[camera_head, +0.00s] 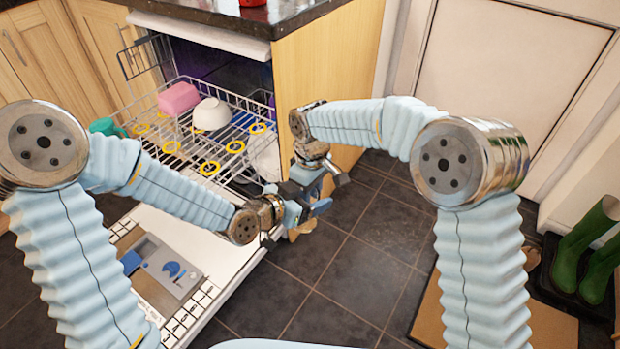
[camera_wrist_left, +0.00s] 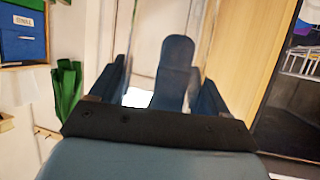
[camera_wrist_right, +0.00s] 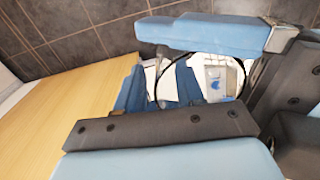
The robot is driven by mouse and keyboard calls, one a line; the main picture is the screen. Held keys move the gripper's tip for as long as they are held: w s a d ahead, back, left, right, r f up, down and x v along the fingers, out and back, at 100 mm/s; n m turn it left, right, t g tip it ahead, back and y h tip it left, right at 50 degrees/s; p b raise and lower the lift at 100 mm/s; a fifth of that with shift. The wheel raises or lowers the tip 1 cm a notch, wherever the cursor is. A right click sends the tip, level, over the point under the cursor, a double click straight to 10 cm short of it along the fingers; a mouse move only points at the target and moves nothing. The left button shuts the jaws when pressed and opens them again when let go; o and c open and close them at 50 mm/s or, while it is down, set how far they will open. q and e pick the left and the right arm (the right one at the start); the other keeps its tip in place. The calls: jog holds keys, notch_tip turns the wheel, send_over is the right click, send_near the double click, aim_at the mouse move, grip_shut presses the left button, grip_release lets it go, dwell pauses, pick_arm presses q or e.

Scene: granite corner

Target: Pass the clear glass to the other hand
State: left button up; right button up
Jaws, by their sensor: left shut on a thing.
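The clear glass (camera_wrist_right: 232,80) is hard to make out; its curved dark edge shows in the right wrist view, beside a finger of my left gripper. My left gripper (camera_head: 296,204) is shut on it in front of the dishwasher; its two fingers stand apart around see-through space in the left wrist view (camera_wrist_left: 158,75). My right gripper (camera_head: 311,182) is close above and overlaps it in the head view. Its fingers are apart in the right wrist view (camera_wrist_right: 158,80), with no clear grip on the glass. The glass's outline is hidden among the fingers in the head view.
The open dishwasher (camera_head: 205,240) has a pulled-out rack (camera_head: 240,118) with a pink box (camera_head: 179,98), a white bowl (camera_head: 211,114) and a green cup (camera_head: 105,127). A wooden cabinet side (camera_head: 325,65) stands behind my grippers. Green boots (camera_head: 580,245) stand at right.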

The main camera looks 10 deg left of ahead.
jog(key=shift+f, duration=0.6)
grip_shut()
pick_arm(q)
jog(key=shift+s+d, duration=0.1)
pick_arm(e)
jog(key=shift+r, duration=0.1)
pick_arm(q)
jog(key=o, duration=1.1)
jog(key=shift+o, duration=0.2)
jog(key=shift+f, duration=0.1)
